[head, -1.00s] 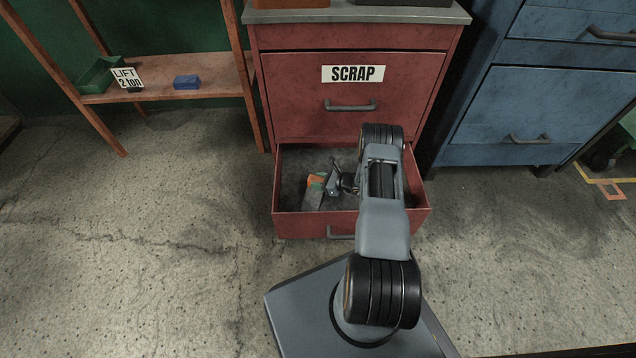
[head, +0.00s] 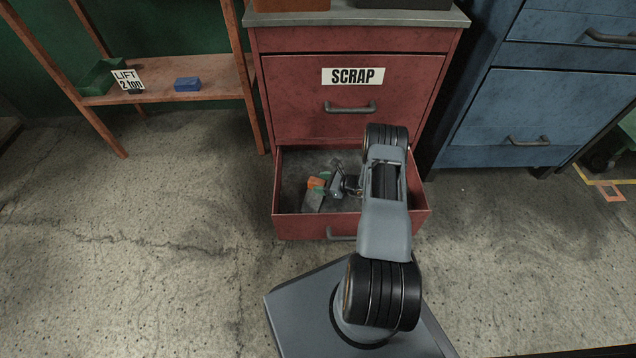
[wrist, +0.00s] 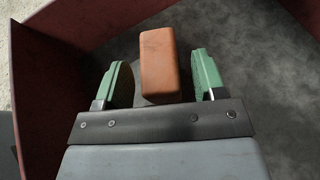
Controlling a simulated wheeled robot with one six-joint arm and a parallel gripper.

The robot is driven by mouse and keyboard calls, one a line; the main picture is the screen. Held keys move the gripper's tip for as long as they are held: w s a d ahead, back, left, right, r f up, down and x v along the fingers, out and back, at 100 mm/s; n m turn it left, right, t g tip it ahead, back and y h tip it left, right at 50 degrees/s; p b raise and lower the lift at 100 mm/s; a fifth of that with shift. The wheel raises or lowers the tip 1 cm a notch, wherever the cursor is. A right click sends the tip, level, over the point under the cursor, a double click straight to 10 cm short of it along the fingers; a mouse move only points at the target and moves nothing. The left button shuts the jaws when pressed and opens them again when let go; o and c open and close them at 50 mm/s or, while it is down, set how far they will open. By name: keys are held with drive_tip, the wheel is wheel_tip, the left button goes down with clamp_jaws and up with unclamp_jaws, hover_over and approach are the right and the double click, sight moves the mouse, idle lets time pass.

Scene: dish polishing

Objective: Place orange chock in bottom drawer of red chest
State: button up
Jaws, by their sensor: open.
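The orange chock (head: 316,183) is inside the open bottom drawer (head: 352,224) of the red chest (head: 352,100), toward the drawer's left side. In the wrist view the chock (wrist: 159,62) is between the two green fingers of my gripper (wrist: 162,78), with a gap on each side. My gripper is open and low inside the drawer. In the head view my gripper (head: 323,187) is small and partly covers the drawer floor. Whether the chock rests on the drawer floor is hard to tell.
The upper drawer, with a SCRAP label (head: 353,76), is shut. A blue cabinet (head: 545,110) stands to the right. The concrete floor at left is clear.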

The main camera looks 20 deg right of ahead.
drive_tip(key=p+v, duration=0.3)
drive_tip(key=v, duration=0.7)
drive_tip(key=s+a+r+n+g+h, duration=0.1)
drive_tip(key=a+r+n+g, duration=0.45)
drive_tip(key=r, duration=0.55)
drive_tip(key=a+r+n+g, duration=0.3)
drive_tip(key=a+r+n, duration=0.4)
drive_tip(key=r, duration=0.4)
drive_tip(key=s+a+r+n+t+h, duration=0.1)
drive_tip(key=s+a+r+n+h, duration=0.2)
drive_tip(key=s+r+n, duration=0.4)
drive_tip(key=s+a+r+n+h, duration=0.3)
drive_tip(key=s+r+n+h, duration=0.2)
drive_tip(key=s+r+n, duration=0.2)
drive_tip(key=shift+s+r+t+h, duration=0.3)
drive_tip(key=shift+s+t, duration=0.05)
drive_tip(key=shift+s, duration=0.3)
drive_tip(key=shift+r+n, duration=0.1)
drive_tip(key=shift+n, duration=0.15)
